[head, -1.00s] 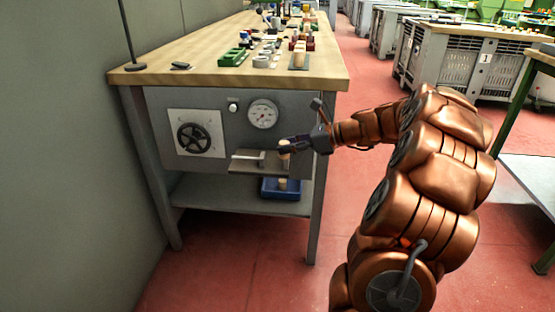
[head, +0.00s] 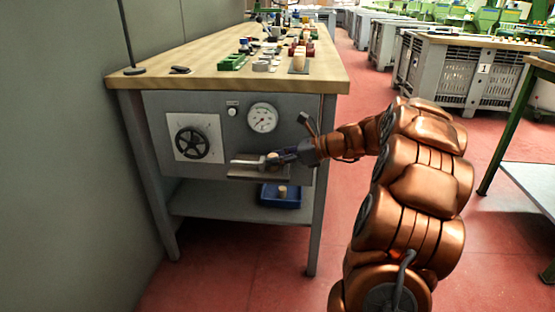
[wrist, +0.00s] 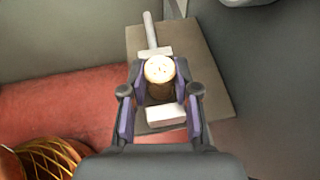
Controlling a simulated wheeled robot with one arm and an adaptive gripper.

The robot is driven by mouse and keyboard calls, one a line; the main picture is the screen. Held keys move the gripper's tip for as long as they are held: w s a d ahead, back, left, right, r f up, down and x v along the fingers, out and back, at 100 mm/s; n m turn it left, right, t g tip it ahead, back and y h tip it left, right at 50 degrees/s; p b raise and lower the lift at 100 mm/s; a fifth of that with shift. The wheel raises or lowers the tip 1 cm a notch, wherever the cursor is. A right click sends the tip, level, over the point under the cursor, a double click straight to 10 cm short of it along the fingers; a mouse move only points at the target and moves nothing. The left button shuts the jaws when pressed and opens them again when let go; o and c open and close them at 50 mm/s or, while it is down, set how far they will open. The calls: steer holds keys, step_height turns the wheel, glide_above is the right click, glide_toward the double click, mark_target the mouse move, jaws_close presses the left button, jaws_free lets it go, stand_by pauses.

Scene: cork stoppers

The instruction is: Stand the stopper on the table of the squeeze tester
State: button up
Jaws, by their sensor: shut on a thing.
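My gripper (head: 275,161) is shut on a pale cork stopper (wrist: 160,70), one finger on each side of it in the wrist view. The stopper is upright, its speckled top face towards the wrist camera. It is over the grey table (head: 258,178) of the squeeze tester, between a T-shaped pusher (wrist: 151,52) on a rod and a pale block (wrist: 166,115). The stopper's foot is hidden, so I cannot tell whether it touches the table. The tester's panel carries a dial gauge (head: 262,118) and a black handwheel (head: 192,143).
A blue bin (head: 281,202) with another stopper (head: 283,190) in it stands on the lower shelf (head: 220,205), under the tester table. The workbench top (head: 200,75) above holds several small parts. A bench leg (head: 320,215) stands close to my arm's right-hand approach.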

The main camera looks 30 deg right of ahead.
steer(key=shift+f, duration=0.1)
steer(key=o, duration=0.7)
steer(key=shift+p+v, duration=2.5)
steer(key=shift+v, duration=3.55)
steer(key=shift+a, duration=0.15)
